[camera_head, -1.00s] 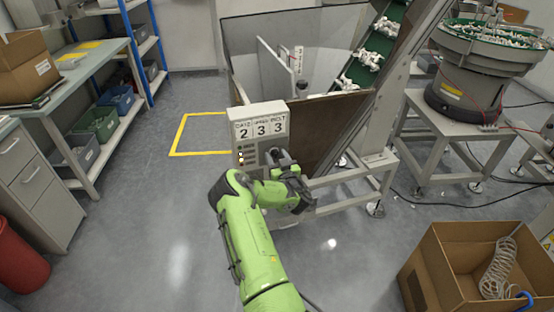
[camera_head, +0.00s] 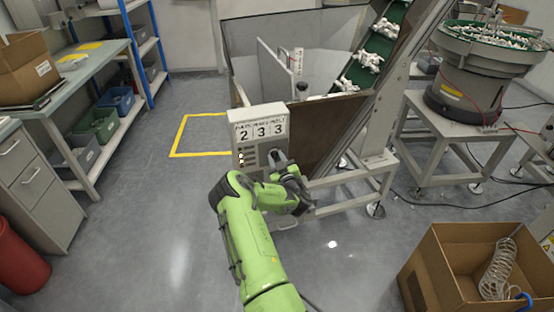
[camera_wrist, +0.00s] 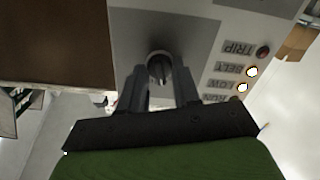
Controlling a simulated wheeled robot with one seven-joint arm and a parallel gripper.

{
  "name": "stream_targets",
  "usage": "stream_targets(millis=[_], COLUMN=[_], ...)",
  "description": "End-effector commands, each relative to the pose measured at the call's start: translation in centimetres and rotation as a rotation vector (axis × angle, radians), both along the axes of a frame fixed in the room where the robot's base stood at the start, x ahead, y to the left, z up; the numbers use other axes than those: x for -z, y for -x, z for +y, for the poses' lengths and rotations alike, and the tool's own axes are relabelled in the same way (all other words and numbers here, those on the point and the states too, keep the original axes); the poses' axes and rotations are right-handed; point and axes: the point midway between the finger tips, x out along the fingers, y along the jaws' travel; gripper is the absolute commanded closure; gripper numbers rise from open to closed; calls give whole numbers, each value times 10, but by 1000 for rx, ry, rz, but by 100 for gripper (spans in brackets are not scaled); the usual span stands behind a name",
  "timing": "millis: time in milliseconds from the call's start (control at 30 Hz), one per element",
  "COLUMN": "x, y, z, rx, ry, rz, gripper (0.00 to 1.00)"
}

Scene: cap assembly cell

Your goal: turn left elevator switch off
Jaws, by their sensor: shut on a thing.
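The left elevator's switch is a round dark knob (camera_wrist: 159,66) on the grey face of a control box. In the wrist view my gripper (camera_wrist: 161,82) has one finger on each side of the knob's grip and is shut on it. The grip points roughly up and down in that picture. In the head view the control box (camera_head: 257,116) shows the digits 2, 3, 3, and my gripper (camera_head: 284,164) is at its lower right. There the gripper hides the knob. In the wrist view the BELT lamp (camera_wrist: 252,72) and LOW lamp (camera_wrist: 243,87) glow; the TRIP lamp (camera_wrist: 263,52) is dull red.
A hopper (camera_head: 243,55) and a green inclined belt (camera_head: 376,45) with white parts stand behind the box. A bowl feeder (camera_head: 470,95) is at the right. An open cardboard box (camera_head: 440,285) lies at the lower right. The floor left of my arm is clear.

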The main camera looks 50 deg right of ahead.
Motion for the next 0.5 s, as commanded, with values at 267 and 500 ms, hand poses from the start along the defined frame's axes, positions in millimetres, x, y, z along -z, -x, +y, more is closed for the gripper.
stream_targets(millis=[267,500], x=[2,2], y=[0,0], z=[1,1], rx=[1,0], ry=[189,315], rz=[134,223], gripper=[99,99])
